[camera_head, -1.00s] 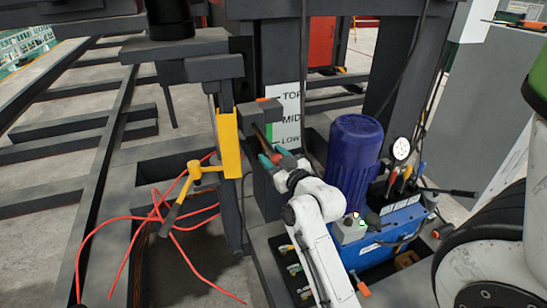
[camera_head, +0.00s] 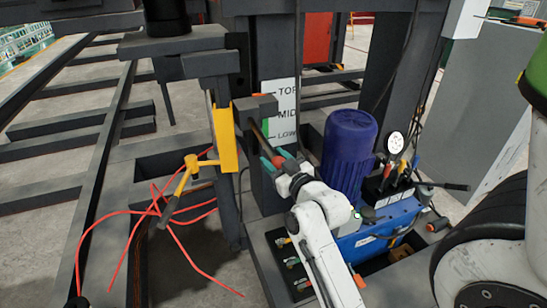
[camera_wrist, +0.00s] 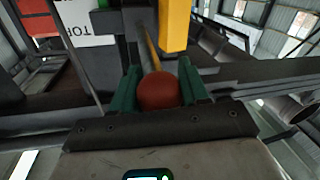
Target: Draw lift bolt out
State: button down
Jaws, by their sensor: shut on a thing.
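The lift bolt is a brass-coloured rod (camera_head: 258,130) with a red ball knob (camera_wrist: 158,91). My gripper (camera_head: 274,156) is shut on this knob. In the wrist view the knob sits between the two green fingers of my gripper (camera_wrist: 158,92). The rod runs from the knob up towards a dark block (camera_head: 262,108) beside the yellow sleeve (camera_head: 225,140). Whether the rod's far end is still inside the block or sleeve is hidden.
A white TOP, MID, LOW plate (camera_head: 281,105) is just behind the rod. A blue motor (camera_head: 350,150) stands close right of my arm.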

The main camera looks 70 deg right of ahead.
jog(key=c, duration=0.6)
grip_release()
jog(key=shift+a, duration=0.15)
jog(key=shift+b+v, duration=0.95)
jog(key=shift+v, duration=4.45)
